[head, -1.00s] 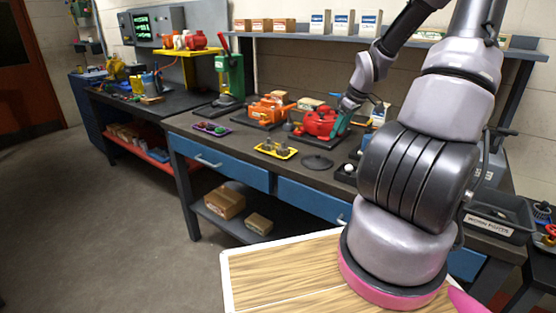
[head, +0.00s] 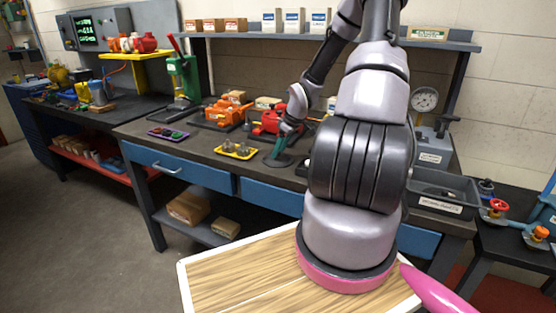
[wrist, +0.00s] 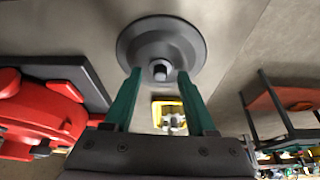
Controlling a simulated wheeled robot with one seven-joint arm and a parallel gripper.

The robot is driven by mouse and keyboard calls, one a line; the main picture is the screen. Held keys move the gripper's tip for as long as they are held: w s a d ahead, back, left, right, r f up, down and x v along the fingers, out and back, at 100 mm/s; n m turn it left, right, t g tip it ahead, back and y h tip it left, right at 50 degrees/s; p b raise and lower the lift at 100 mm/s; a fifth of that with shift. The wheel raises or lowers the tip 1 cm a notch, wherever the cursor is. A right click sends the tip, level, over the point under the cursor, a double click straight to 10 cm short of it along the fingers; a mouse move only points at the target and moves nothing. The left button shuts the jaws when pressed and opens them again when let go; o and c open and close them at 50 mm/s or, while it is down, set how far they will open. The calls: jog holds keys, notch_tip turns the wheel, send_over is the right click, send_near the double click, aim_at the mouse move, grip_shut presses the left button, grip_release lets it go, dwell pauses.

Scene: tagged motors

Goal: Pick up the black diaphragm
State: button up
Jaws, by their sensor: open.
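The black diaphragm (wrist: 135,42) is a dark round disc with a raised hub and a short stem, and shows whole near the top of the wrist view. In the head view the diaphragm (head: 270,162) lies on the workbench, partly behind my green fingers. My gripper (wrist: 160,72) is open, with its two green fingertips apart on either side of the stem's line and nothing held. In the head view my gripper (head: 278,152) is right at the disc. I cannot tell whether the fingers touch it.
A red pump (head: 268,122) on a black base stands close behind; it also fills the left of the wrist view (wrist: 40,115). A yellow tray (head: 236,152) with small parts lies left of the disc, and a purple tray (head: 168,133) farther left. A dark bin (head: 440,190) stands at the right.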

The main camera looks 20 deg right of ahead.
jog(key=shift+w+f, duration=0.1)
jog(key=shift+f, duration=0.1)
grip_shut()
jog(key=shift+r, duration=0.1)
